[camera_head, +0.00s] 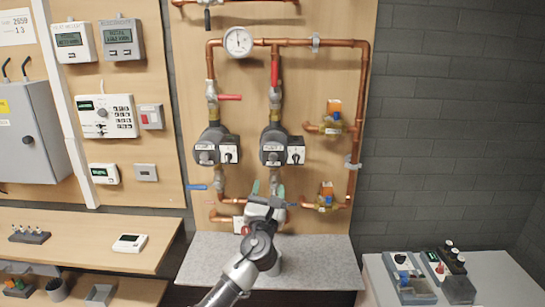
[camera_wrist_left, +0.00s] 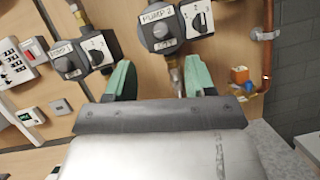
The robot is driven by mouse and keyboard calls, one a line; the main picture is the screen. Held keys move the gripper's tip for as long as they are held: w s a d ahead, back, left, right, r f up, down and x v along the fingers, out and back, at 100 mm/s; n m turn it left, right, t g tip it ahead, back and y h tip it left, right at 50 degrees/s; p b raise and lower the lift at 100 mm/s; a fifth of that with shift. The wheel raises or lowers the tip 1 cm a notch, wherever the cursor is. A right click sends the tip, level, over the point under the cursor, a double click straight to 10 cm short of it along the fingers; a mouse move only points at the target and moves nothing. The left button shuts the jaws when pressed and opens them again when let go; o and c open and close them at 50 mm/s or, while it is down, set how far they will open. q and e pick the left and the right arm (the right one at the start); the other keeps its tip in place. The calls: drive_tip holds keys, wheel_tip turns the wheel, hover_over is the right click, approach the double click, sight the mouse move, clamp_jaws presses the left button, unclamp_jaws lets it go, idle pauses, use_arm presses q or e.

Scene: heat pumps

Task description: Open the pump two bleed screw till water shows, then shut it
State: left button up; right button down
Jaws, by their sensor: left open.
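Pump two (camera_head: 275,145), dark with a pale label, is the right one of two pumps on the pipe board. It also shows at the top of the left wrist view (camera_wrist_left: 158,15). Its bleed screw (camera_wrist_left: 160,31) looks like a round grey cap on the pump face, below the label. A white dial box (camera_head: 296,151) sits at the pump's right side. My left gripper (camera_head: 268,189) is open and empty, its green fingers pointing up, below pump two and apart from it. The lower pipe passes behind the fingers. No water is visible. My right gripper is out of view.
Pump one (camera_head: 211,146) is to the left. A red-handled valve (camera_head: 230,97) and a blue-handled valve (camera_head: 198,187) stick out of the left pipe. Orange-capped brass valves (camera_head: 326,195) are on the right. A grey speckled shelf (camera_head: 215,262) lies below the board.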

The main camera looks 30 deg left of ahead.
sight(273, 159)
use_arm(q)
drive_tip(key=p+x, duration=0.1)
drive_tip(key=x, duration=0.9)
drive_tip(key=shift+w+f, duration=0.1)
drive_tip(key=shift+w, duration=0.1)
drive_tip(key=shift+c, duration=0.3)
